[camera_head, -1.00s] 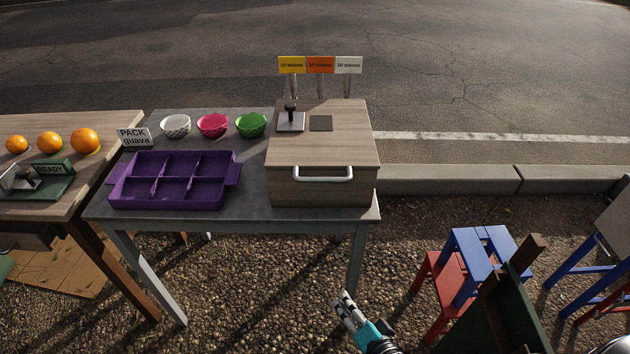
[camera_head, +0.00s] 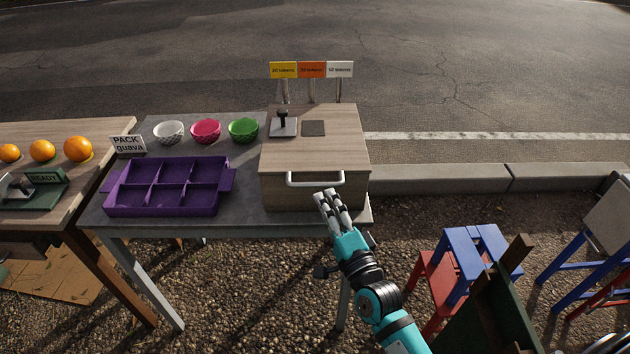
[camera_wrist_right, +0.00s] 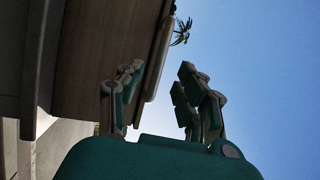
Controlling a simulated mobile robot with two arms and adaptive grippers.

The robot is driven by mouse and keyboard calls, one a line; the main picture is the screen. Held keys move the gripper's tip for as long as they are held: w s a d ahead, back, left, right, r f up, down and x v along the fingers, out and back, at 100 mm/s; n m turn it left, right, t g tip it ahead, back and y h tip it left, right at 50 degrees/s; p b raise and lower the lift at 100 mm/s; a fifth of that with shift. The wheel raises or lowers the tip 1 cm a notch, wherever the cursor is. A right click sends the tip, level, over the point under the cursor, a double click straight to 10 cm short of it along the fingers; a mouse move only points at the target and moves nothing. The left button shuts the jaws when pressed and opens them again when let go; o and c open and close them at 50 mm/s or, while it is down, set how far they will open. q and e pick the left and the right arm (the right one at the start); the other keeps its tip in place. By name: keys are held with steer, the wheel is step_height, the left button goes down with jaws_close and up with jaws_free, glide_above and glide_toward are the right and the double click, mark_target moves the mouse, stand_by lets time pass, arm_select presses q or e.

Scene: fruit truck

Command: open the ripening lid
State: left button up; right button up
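The ripening box is a wooden box (camera_head: 290,194) on the grey table, with a flat wooden lid (camera_head: 316,153) on top. The lid looks closed. A white bar handle (camera_head: 315,179) runs across its upper front. My right gripper (camera_head: 328,194) is just below and in front of the handle's right part, and I see no grip on it. The box front (camera_wrist_right: 95,60) fills the left of that view, and the handle (camera_wrist_right: 160,60) shows near the fingers. My left gripper is not in view.
A purple tray (camera_head: 226,201) stands left of the box. White, pink and green bowls (camera_head: 243,130) stand behind it. Coloured signs (camera_head: 311,69) rise behind. Blue and red stools (camera_head: 470,245) stand at right.

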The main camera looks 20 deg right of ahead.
mark_target(315, 183)
steer(key=x, duration=0.6)
steer(key=shift+w+p, duration=0.2)
steer(key=shift+p, duration=0.1)
jaws_close()
